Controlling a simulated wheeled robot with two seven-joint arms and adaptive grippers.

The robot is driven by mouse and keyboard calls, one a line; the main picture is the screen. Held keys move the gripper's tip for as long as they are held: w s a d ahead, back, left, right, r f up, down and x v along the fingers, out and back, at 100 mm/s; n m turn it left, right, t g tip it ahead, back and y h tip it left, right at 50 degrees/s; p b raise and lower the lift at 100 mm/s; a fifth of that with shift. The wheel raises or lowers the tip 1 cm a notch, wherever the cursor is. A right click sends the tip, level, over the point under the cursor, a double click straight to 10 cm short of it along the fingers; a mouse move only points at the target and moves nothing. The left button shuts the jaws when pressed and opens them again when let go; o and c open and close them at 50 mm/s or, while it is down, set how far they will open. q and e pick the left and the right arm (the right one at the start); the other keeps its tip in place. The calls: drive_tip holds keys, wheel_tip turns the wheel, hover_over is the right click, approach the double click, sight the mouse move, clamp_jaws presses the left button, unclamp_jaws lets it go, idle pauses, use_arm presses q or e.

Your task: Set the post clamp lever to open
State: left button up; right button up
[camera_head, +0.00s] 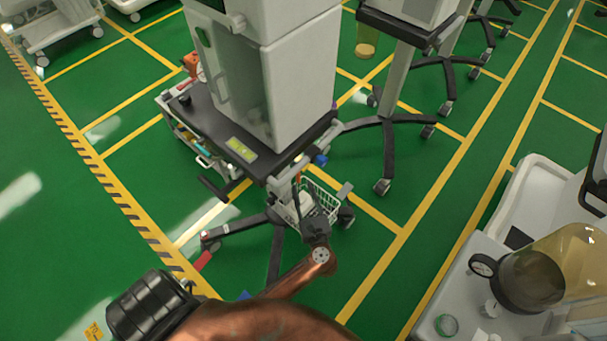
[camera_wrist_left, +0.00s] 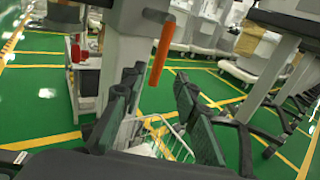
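The post clamp lever, an orange bar (camera_wrist_left: 161,55), shows in the left wrist view beside the grey post (camera_wrist_left: 130,50). It is slightly tilted, its upper end leaning right. My left gripper (camera_wrist_left: 158,108) is open, with one dark finger to the left and one to the right. The lever lies beyond and above the gap between the fingers, with nothing held. In the head view, my left gripper (camera_head: 312,215) is below the cart's black shelf, near its front right corner. I cannot make out the lever there. My right gripper is not in view.
A white cabinet (camera_head: 300,85) stands on the cart's black shelf (camera_head: 215,132). A white wire basket (camera_head: 325,203) hangs below, close to my left gripper. A black cart leg (camera_head: 275,258) spreads over the green floor.

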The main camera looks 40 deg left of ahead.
sight(299, 179)
use_arm(q)
drive_tip(key=b+x, duration=0.1)
drive_tip(key=x, duration=0.5)
drive_tip(key=shift+a, duration=0.25)
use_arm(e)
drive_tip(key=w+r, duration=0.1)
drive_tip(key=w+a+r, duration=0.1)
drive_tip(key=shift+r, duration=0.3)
use_arm(q)
clamp_jaws()
